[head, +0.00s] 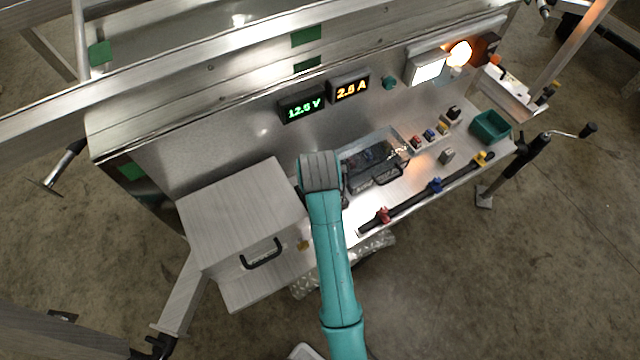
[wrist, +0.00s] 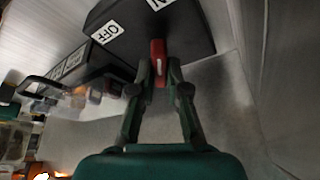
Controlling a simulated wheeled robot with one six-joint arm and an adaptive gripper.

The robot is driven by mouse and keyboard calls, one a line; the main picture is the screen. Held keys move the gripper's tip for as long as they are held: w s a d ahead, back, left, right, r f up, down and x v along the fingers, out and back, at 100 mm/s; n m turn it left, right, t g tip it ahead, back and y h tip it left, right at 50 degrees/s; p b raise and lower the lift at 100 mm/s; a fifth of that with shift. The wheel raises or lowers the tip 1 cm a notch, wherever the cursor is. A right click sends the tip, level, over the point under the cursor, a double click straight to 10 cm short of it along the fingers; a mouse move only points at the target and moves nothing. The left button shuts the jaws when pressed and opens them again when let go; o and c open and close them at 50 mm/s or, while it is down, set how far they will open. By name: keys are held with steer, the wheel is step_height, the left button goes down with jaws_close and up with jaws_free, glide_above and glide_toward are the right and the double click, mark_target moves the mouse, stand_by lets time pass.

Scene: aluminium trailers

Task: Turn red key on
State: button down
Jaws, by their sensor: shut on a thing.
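The red key (wrist: 157,50) stands out from a black switch box (wrist: 150,28) in the wrist view. A white OFF label (wrist: 107,33) is on the box to the left of the key, and another white label (wrist: 158,3) is cut off at the top edge. My gripper (wrist: 158,72) is shut on the red key, one finger on each side. The key's handle points down the picture, towards my gripper. In the head view my own arm hides the key, the switch box and my fingertips.
A metal box with a black handle (head: 262,254) stands left of my arm. An open clear-sided case (head: 372,168) is close on the right. A rail with coloured clips (head: 410,203) runs along the front edge.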

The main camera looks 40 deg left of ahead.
steer(key=c, duration=1.2)
jaws_free()
steer(key=shift+o, duration=0.2)
steer(key=v, duration=1.2)
